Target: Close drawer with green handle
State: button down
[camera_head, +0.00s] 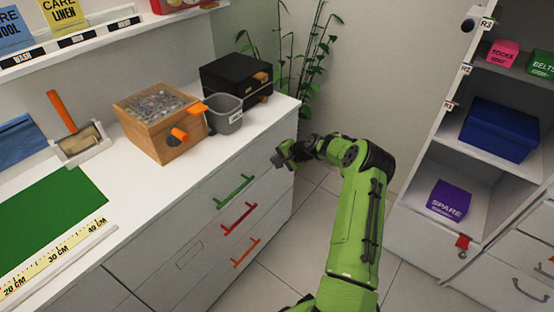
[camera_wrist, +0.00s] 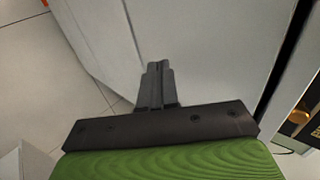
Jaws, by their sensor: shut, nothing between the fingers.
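The green handle (camera_head: 233,190) is on the topmost of the coloured-handle drawers in the white cabinet front. Its drawer front (camera_head: 215,185) looks nearly flush with the cabinet in the head view; I cannot tell if a small gap remains. My gripper (camera_head: 277,162) is to the right of the green handle, close to the right part of the cabinet front. In the wrist view my gripper (camera_wrist: 158,66) is shut and empty, its tips pointing at a plain pale panel. Contact with the panel cannot be told. The green handle does not show there.
A red handle (camera_head: 239,217) and an orange handle (camera_head: 246,252) sit below. The white countertop (camera_head: 120,185) holds a wooden box (camera_head: 158,122), a grey bin (camera_head: 224,114) and a black box (camera_head: 236,78). An open shelf unit (camera_head: 480,150) stands right; tiled floor lies between.

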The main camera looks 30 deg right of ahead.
jog(key=p+v, duration=0.2)
jog(key=v, duration=0.9)
jog(key=shift+s+d+f+p, duration=0.15)
jog(key=shift+s+f+p, duration=0.15)
jog(key=s+a+r+n+g+h+p, duration=0.15)
jog(key=s+a+r+n, duration=0.3)
jog(key=a+r, duration=0.6)
jog(key=s+a+r+n+g+h+p, duration=0.1)
jog(key=s+a+r+n+g+p, duration=0.3)
jog(key=a+r, duration=0.65)
jog(key=s+a+r+n+t+p, duration=0.1)
jog(key=s+a+r+n+p, duration=0.1)
jog(key=s, duration=0.9)
jog(key=s+a+r+n+t+p, duration=0.1)
jog(key=s+a+r+n, duration=0.3)
jog(key=s, duration=0.7)
notch_tip(320, 180, up, 4)
jog(key=shift+s+a+r+p, duration=0.15)
jog(key=shift+a+p, duration=0.25)
jog(key=shift+a, duration=0.75)
jog(key=shift+h, duration=0.25)
